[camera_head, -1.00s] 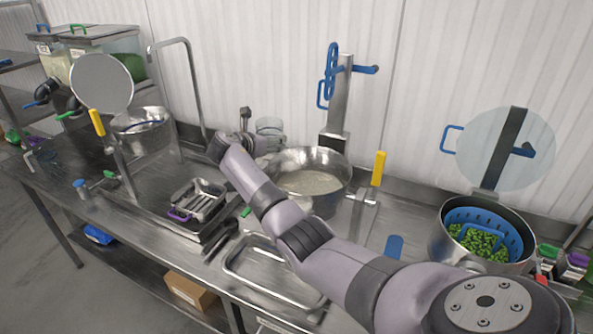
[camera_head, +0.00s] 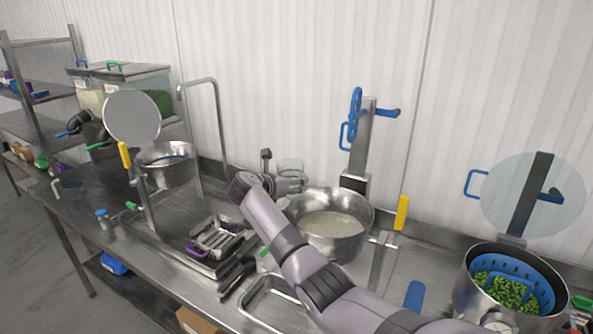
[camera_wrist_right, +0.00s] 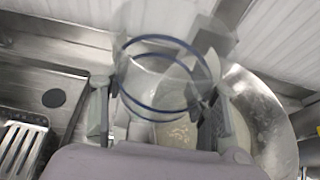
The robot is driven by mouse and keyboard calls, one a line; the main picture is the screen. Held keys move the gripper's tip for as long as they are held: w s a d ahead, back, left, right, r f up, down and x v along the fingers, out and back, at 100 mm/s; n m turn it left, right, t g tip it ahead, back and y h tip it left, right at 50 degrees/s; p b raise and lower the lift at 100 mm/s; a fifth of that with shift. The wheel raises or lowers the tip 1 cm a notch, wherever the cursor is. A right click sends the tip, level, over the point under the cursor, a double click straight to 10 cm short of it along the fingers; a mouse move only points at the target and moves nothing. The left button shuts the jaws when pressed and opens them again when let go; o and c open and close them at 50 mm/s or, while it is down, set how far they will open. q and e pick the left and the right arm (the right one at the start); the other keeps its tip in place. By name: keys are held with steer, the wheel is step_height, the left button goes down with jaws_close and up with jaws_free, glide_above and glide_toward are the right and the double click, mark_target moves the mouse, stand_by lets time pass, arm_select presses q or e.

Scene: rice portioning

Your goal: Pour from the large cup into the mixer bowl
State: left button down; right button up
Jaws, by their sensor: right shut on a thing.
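My right gripper (camera_head: 290,183) is shut on the large cup (camera_head: 291,165), a clear cup behind the rear left side of the mixer bowl. In the right wrist view, the cup (camera_wrist_right: 160,72) shows blue rings and sits between the two fingers of the gripper (camera_wrist_right: 157,112). The mixer bowl (camera_head: 357,236) is a wide steel bowl with pale, cloudy liquid and grains inside. It also shows in the wrist view (camera_wrist_right: 272,125), right of and partly behind the cup. I cannot tell the cup's exact tilt or what it holds. My left gripper is out of view.
The mixer's steel column (camera_head: 362,140) with blue handles stands behind the bowl. A pot (camera_head: 466,292) with a blue strainer of green peas is at right. A steel tray (camera_head: 262,303) lies in front. A sink with a tall tap (camera_head: 217,120) and a steel pot (camera_head: 168,172) are at left.

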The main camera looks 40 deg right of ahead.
steer(key=s+a+r, duration=0.2)
steer(key=s+a, duration=0.4)
steer(key=s, duration=0.3)
steer(key=shift+a+r, duration=0.2)
steer(key=shift+r, duration=0.2)
stand_by(0.4)
